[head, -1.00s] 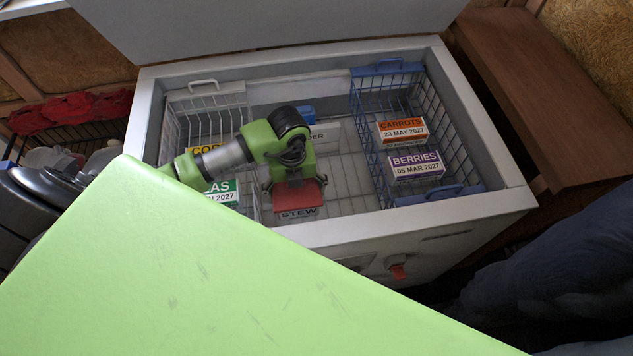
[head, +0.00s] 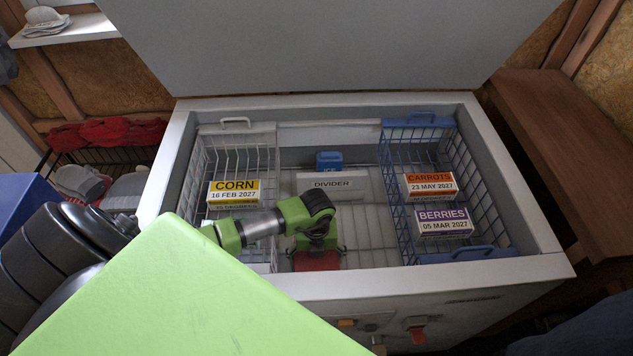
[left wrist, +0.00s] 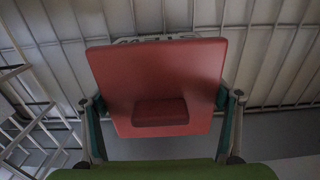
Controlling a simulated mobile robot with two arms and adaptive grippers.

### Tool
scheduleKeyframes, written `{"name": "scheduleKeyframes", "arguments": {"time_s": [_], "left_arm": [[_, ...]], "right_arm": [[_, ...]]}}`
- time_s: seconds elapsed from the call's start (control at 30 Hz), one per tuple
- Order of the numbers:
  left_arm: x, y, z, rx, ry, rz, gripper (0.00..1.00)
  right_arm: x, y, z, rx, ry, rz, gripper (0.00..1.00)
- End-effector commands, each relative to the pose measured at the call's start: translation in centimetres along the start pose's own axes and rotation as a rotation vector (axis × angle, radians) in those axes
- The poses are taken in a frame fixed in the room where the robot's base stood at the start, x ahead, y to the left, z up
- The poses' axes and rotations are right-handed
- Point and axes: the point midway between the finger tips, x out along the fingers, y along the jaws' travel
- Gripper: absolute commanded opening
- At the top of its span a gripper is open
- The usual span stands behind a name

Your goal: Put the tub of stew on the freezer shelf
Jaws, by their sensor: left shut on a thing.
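The tub of stew has a red lid, seen in the head view (head: 316,262) low in the middle bay of the chest freezer. The lid also fills the middle of the left wrist view (left wrist: 157,80), with part of a white label beyond its far edge. My left gripper (head: 316,250) is shut on the tub, a finger at each side of it. The freezer shelf is a wire rack (head: 362,225) on the floor of the middle bay. The tub is over the rack's near part; I cannot tell whether it touches the wires. My right gripper is out of view.
A white wire basket (head: 262,160) at left holds a corn box (head: 234,193). A blue wire basket (head: 398,165) at right holds carrots (head: 431,186) and berries (head: 443,222) boxes. A divider (head: 333,184) and a blue ice block (head: 329,160) stand behind. The lid is up.

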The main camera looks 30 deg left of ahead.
Motion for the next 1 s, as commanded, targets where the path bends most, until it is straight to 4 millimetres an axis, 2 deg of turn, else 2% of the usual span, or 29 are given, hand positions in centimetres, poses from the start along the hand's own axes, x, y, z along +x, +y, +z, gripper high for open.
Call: {"name": "scheduleKeyframes", "arguments": {"time_s": [0.47, 0.5, 0.53, 0.87, 1.0], "left_arm": [[1.02, -0.1, 0.08, 0.001, -0.002, -0.002, 0.34], [0.97, -0.02, 0.0, 0.001, -0.001, -0.001, 0.92], [0.96, -0.02, -0.01, 0.001, -0.001, -0.001, 0.98], [0.91, -0.01, -0.01, 0.001, -0.001, 0.0, 0.98], [0.05, -0.04, 0.08, 0.001, -0.002, -0.002, 0.98]], "right_arm": [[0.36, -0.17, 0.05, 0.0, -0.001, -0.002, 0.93], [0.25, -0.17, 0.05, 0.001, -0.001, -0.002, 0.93], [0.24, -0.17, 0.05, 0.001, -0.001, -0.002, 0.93], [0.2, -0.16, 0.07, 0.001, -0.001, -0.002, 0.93], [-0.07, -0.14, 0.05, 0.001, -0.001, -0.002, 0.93]]}}
